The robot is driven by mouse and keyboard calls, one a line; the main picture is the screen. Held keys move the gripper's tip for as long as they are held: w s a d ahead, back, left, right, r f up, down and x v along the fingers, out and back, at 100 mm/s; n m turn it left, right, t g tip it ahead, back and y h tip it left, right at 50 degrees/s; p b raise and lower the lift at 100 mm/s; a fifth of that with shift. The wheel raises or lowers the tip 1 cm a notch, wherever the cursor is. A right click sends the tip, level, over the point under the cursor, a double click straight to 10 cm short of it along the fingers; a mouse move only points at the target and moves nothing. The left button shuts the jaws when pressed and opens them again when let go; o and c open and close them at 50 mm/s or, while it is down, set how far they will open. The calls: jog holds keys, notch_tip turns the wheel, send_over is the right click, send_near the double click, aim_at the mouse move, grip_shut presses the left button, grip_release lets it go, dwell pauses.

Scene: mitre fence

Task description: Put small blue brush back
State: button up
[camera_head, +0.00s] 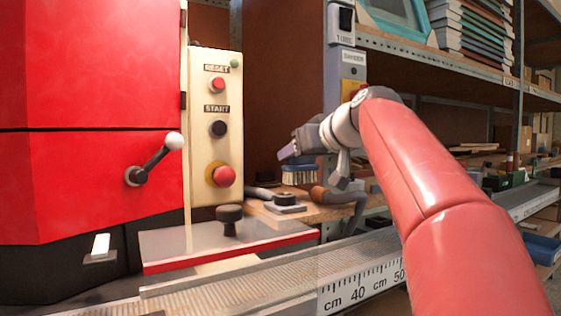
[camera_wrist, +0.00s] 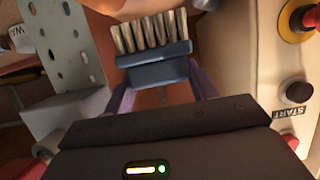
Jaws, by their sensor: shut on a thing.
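The small blue brush (camera_head: 300,174) has a blue back and pale bristles that point down in the head view. My gripper (camera_head: 292,154) is shut on it, in front of the brown panel. In the wrist view the brush's blue back (camera_wrist: 153,74) sits between the two purple fingers of my gripper (camera_wrist: 162,92), with the bristles pointing away from it. In the head view the brush is over the wooden board (camera_head: 340,211); I cannot tell if it touches anything below. The place the brush belongs is not clear in these frames.
A red machine (camera_head: 90,90) with a white-knobbed lever stands left, beside a control panel (camera_head: 203,130) with buttons. A black knob (camera_head: 229,217) and a clamp (camera_head: 286,203) stand low in front. Shelves fill the right, with a blue bin (camera_head: 543,247). A scaled fence (camera_head: 362,285) crosses the front.

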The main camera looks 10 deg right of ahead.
jog(key=shift+p+x, duration=0.5)
jog(key=shift+x, duration=4.05)
jog(key=shift+s+f, duration=0.1)
jog(key=shift+f, duration=0.2)
jog(key=o, duration=1)
jog(key=shift+r, duration=0.2)
jog(key=b+v, duration=0.2)
jog(key=v, duration=1)
jog(key=shift+f, duration=0.1)
